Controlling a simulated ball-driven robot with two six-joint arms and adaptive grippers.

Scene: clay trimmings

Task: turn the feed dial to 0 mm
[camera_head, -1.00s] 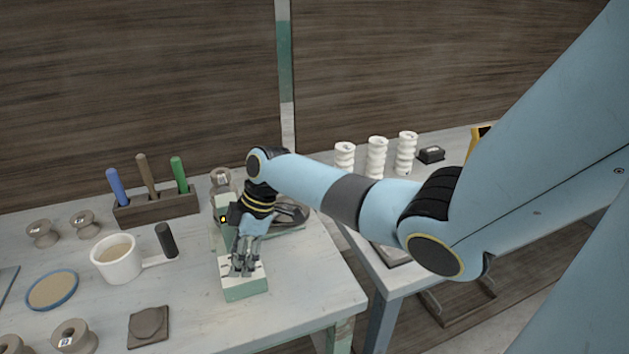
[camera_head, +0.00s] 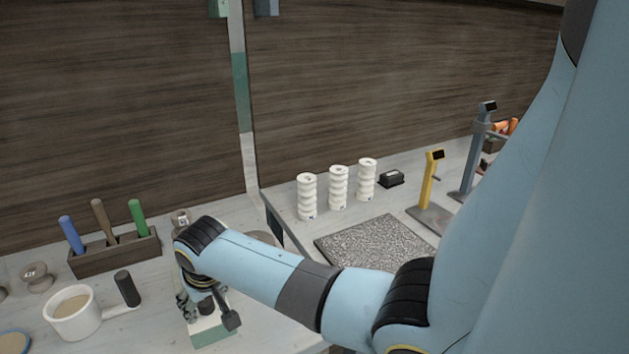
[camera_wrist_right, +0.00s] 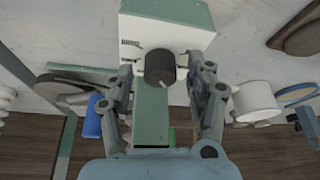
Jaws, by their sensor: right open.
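The feed dial (camera_wrist_right: 160,68) is a dark round knob with a pale mark, on the white face of a green-and-white block (camera_wrist_right: 165,22). My right gripper (camera_wrist_right: 163,80) is open, with one finger on each side of the dial. I cannot tell whether either finger touches it. In the head view the block (camera_head: 212,334) is at the bottom left, partly covered by my right gripper (camera_head: 188,303) and wrist. My left gripper is not in view.
A white mug (camera_head: 72,314) and a tool holder (camera_head: 115,254) stand left of the block. On the table to the right are white ribbed columns (camera_head: 338,188), a speckled grey mat (camera_head: 375,243) and a yellow stand (camera_head: 429,185).

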